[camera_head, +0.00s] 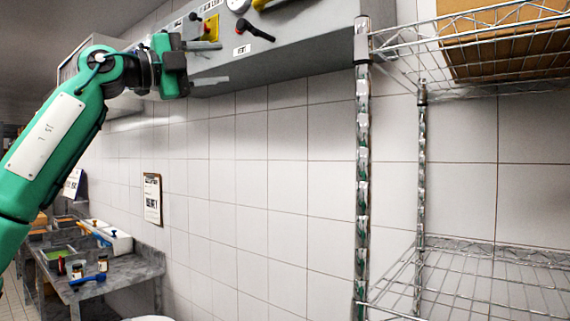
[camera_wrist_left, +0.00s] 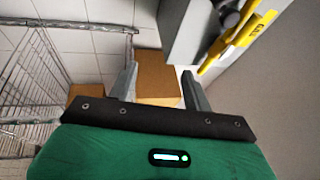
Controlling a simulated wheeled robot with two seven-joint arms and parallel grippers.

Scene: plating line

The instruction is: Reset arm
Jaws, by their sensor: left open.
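My left arm comes in from the left in the head view. Its gripper (camera_head: 208,63) is raised in front of the grey wall panel (camera_head: 300,40). The two fingers are spread apart with nothing between them. In the left wrist view the left gripper (camera_wrist_left: 160,85) also shows open, with a cardboard box (camera_wrist_left: 157,72) visible beyond the fingers and apart from them. My right gripper is not in view.
A wire shelf rack (camera_head: 362,170) stands at the right, with a cardboard box (camera_head: 505,45) on its upper shelf. A stone-topped counter (camera_head: 125,272) with containers is at lower left. A clipboard (camera_head: 152,198) hangs on the tiled wall. A yellow handle (camera_wrist_left: 238,40) is close to the gripper's right.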

